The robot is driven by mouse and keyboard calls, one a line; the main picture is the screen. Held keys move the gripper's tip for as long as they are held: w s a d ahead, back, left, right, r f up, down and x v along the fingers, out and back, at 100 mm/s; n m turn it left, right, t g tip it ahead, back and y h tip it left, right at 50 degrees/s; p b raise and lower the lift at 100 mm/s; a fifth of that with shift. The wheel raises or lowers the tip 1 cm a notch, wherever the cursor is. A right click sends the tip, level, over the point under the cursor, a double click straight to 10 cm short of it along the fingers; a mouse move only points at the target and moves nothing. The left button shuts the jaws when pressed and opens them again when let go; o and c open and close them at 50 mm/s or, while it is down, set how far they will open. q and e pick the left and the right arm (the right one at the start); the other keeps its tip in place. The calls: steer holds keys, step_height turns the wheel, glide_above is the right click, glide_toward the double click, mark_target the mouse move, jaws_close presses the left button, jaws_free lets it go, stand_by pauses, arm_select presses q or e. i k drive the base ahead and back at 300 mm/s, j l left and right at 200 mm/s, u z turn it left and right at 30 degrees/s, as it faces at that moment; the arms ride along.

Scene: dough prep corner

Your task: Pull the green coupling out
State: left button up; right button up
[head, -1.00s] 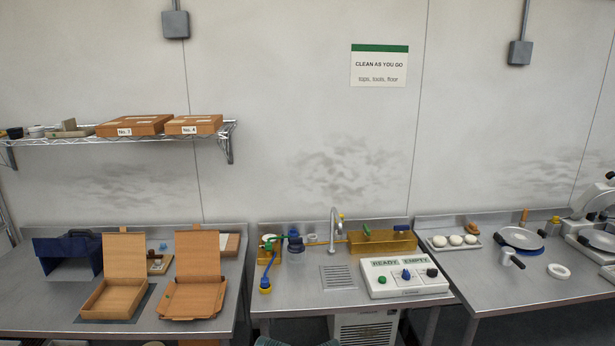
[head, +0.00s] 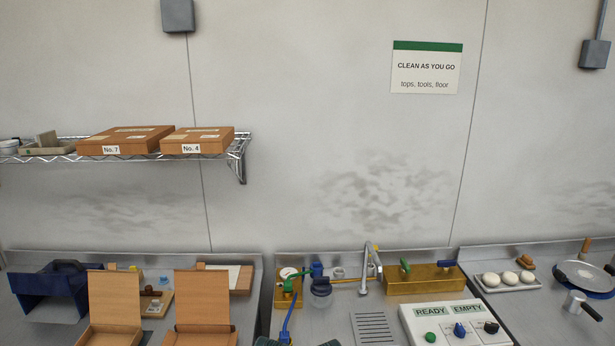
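A small green fitting (head: 295,281), which looks like the green coupling, sits at the left end of the pipework on the middle counter, beside a round white gauge (head: 288,272). It appears seated against a blue fitting (head: 317,270) on its right. A blue hose (head: 287,320) runs down towards the front from just below it. The exact joint is too small to make out. Neither gripper shows in the head view; only dark parts of my own body show at the bottom edge, apart from the fitting.
A blue-rimmed cup (head: 321,288), a tap (head: 365,270) and a brass box (head: 425,280) with green and blue handles stand right of the fitting. A white control panel (head: 455,323) is in front. Open cardboard boxes (head: 114,298) stand on the left counter. A drain grate (head: 373,328) lies between.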

mark_target(290, 290)
steer(key=i+j, duration=0.1)
steer(key=i, duration=0.35)
steer(key=i+j, duration=0.15)
steer(key=i, duration=0.3)
steer(key=i+l, duration=0.2)
steer(key=l, duration=0.15)
steer(key=i+l, duration=0.2)
steer(key=l+u, duration=0.05)
steer(key=l, duration=0.05)
